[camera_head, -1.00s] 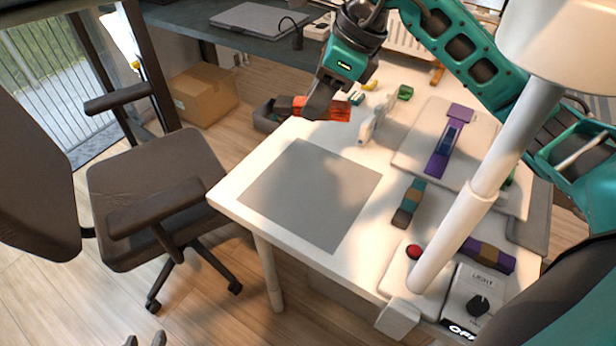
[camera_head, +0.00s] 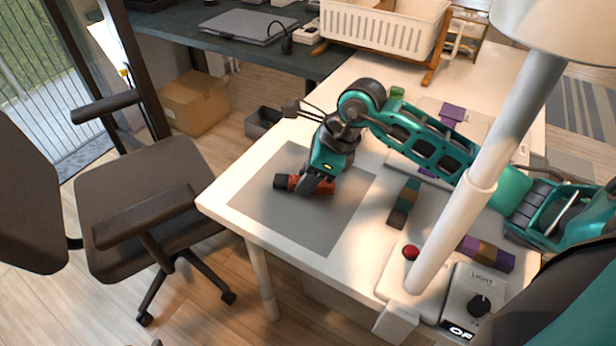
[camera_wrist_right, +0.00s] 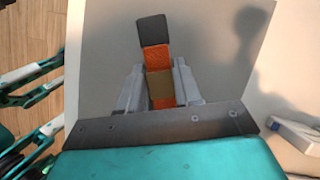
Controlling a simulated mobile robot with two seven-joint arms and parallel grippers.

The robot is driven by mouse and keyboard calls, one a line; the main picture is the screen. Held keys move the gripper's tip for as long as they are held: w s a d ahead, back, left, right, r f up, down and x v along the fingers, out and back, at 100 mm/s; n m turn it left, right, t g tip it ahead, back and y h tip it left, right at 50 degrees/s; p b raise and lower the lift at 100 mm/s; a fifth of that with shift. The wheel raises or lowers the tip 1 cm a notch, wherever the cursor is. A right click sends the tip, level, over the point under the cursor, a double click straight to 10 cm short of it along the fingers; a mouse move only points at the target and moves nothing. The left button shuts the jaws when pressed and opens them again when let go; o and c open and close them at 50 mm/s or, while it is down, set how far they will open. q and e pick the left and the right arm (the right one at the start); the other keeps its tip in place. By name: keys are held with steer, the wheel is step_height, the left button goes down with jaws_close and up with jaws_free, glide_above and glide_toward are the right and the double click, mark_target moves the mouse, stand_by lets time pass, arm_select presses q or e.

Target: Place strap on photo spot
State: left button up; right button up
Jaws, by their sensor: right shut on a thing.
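The strap (camera_head: 321,187) is a short banded piece with orange-red parts and a dark grey end. It is at the grey square mat (camera_head: 300,222) on the white table, which I take as the photo spot. My right gripper (camera_head: 305,184) is shut on the strap over the middle of the mat. In the right wrist view the strap (camera_wrist_right: 155,57) shows a dark end, orange and a tan band between the fingers (camera_wrist_right: 158,88). I cannot tell whether the strap touches the mat.
A multicoloured strap (camera_head: 405,203) lies right of the mat, and a purple and brown one (camera_head: 486,253) lies near the light switch box (camera_head: 478,302). A white lamp post (camera_head: 462,215) rises at the right. A chair (camera_head: 150,185) stands left of the table.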

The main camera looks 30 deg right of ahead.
steer(key=shift+f, duration=0.1)
steer(key=shift+f, duration=0.15)
steer(key=o, duration=1)
steer(key=shift+o, duration=0.2)
steer(key=shift+r, duration=0.2)
steer(key=p+v, duration=0.1)
steer(key=v, duration=1.1)
